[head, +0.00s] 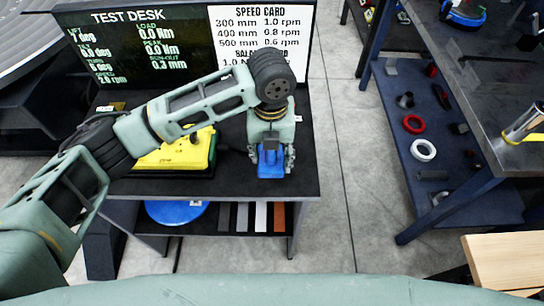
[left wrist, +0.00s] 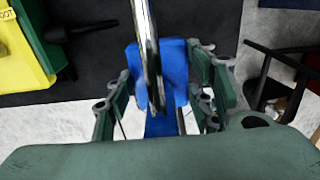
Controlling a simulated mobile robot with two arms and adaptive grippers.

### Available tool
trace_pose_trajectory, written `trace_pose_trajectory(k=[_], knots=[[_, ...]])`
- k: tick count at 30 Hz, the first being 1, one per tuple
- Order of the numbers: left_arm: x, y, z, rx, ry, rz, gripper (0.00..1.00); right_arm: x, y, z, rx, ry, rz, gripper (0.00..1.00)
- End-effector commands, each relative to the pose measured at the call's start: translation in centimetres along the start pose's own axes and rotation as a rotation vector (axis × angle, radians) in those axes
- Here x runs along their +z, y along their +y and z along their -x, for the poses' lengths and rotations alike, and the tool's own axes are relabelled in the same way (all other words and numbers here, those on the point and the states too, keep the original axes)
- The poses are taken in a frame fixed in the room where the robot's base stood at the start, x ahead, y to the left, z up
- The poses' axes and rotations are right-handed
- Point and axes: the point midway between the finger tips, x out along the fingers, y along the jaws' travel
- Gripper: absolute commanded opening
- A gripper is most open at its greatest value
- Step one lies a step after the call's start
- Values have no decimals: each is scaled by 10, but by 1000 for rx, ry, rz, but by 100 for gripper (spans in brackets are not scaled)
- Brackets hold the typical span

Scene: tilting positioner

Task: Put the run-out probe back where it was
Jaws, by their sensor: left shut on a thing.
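A blue block, which looks like the run-out probe (head: 271,165), is between the fingers of my left gripper (head: 271,155), above the front right part of the black test desk (head: 230,183). In the left wrist view the blue block (left wrist: 175,62) sits between the two green-grey fingers of the left gripper (left wrist: 165,95). A shiny metal rod (left wrist: 148,45) runs up in front of the blue block. The gripper is shut on the block. I cannot tell whether the block touches the desk, and its holding place is not clearly visible. My right gripper is not in view.
A yellow unit (head: 178,150) stands on the desk left of the gripper. A dark screen (head: 140,50) and a white speed card (head: 262,30) stand behind. A blue disc (head: 175,212) lies on the lower shelf. A bench with a blue shelf (head: 440,180) is at right, past clear floor.

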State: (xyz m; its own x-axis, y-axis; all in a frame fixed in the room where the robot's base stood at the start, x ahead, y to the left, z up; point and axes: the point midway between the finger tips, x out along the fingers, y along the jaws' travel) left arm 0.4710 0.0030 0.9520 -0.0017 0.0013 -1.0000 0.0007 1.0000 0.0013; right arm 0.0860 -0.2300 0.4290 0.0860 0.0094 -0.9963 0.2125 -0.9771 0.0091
Motion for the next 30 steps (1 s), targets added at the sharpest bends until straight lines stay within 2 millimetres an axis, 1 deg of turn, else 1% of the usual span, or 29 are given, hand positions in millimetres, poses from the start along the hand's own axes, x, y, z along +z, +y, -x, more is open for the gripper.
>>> trace_pose_trajectory(k=[3, 8, 11, 15, 17, 27, 28, 30], knots=[[10, -3, -4, -2, -1, 0, 0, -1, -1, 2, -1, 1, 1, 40], [13, -3, -10, -2, -1, 0, 0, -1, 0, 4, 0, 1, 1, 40], [12, -2, -20, 0, 2, 0, 0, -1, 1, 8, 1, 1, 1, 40], [12, -3, -40, -1, 1, 1, 0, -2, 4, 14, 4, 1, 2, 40], [13, -3, -45, -1, 0, 0, 0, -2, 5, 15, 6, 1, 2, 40], [13, -3, -49, -2, -2, 0, 0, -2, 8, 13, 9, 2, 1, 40], [13, -2, -51, -1, -1, 0, 50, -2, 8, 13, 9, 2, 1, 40], [13, -2, -50, -1, -1, 0, 56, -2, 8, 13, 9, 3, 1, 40]])
